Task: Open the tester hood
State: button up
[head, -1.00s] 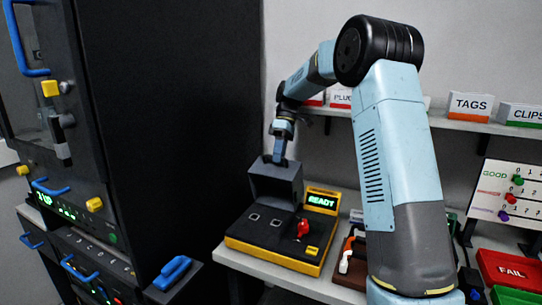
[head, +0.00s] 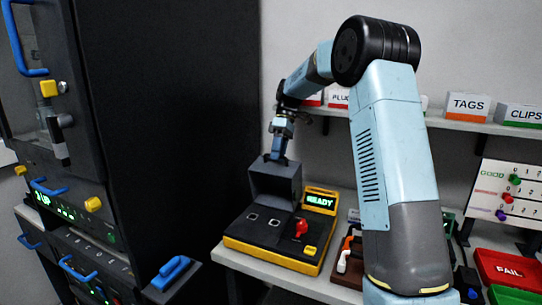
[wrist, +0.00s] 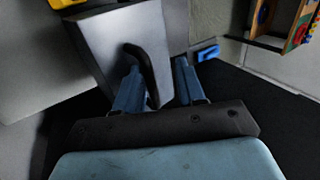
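The tester (head: 275,243) is a yellow and black box on the white bench in the head view. Its grey hood (head: 274,183) stands raised at the tester's back, and the display reads READY. In the wrist view the hood (wrist: 150,30) shows as a grey panel with a black curved handle (wrist: 143,72). My gripper (head: 275,158) is at the hood's upper edge. In the wrist view my gripper (wrist: 158,78) has its blue fingers apart, with the handle between them, close to the left finger. Contact with the handle is unclear.
A red knob (head: 301,228) and two square sockets are on the tester's top. A tall black cabinet (head: 150,120) stands at the left. A brown holder (head: 350,262) is right of the tester. A shelf with labelled bins (head: 467,106) runs along the wall.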

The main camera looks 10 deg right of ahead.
notch_tip(320, 180, up, 3)
jog(key=shift+w+f, duration=0.1)
jog(key=shift+f, duration=0.05)
jog(key=s+r, duration=0.9)
jog(key=s, duration=0.5)
jog(key=shift+d+r, duration=0.35)
jog(key=shift+d, duration=0.05)
